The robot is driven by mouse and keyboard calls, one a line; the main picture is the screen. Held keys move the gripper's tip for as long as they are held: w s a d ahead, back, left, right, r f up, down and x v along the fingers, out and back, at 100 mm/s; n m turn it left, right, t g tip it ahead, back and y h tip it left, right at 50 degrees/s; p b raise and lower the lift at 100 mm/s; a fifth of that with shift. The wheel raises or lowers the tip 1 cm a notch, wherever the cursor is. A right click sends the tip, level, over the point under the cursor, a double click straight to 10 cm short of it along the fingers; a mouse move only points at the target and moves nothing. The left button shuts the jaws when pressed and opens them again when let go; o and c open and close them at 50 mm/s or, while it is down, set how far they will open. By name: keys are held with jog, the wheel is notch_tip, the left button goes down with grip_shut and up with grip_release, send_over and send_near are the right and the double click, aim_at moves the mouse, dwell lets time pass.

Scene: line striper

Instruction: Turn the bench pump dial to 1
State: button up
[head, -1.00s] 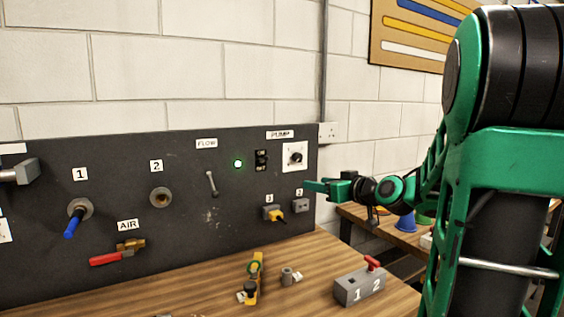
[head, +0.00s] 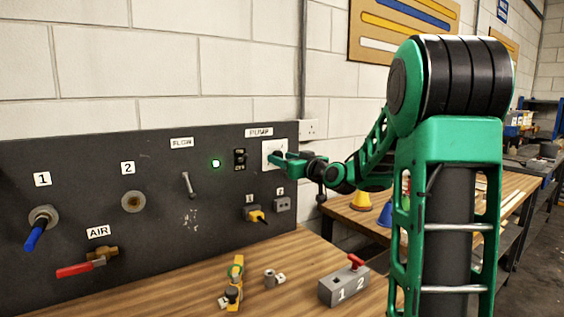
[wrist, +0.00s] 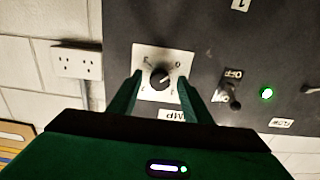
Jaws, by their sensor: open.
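The pump dial is a black round knob (wrist: 160,77) on a white square plate (wrist: 150,55) with small marks around it, under the PUMP label (head: 259,132). My gripper (wrist: 160,84) is open, with one green finger on each side of the knob in the wrist view. I cannot tell whether the fingers touch it. In the head view my gripper (head: 279,160) covers most of the plate (head: 267,147) and hides the knob. The wrist view is turned over, and which mark the knob points at is too small to read surely.
An on/off switch (wrist: 231,90) and a lit green lamp (wrist: 267,93) are beside the dial. Below it are a yellow plug (head: 257,216) and a grey socket (head: 282,204). A grey box with a red lever (head: 343,285) stands on the wooden bench (head: 190,300).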

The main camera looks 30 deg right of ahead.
jog(key=shift+w, duration=0.3)
jog(key=c, duration=1.1)
jog(key=shift+o, duration=0.2)
jog(key=shift+m, duration=0.3)
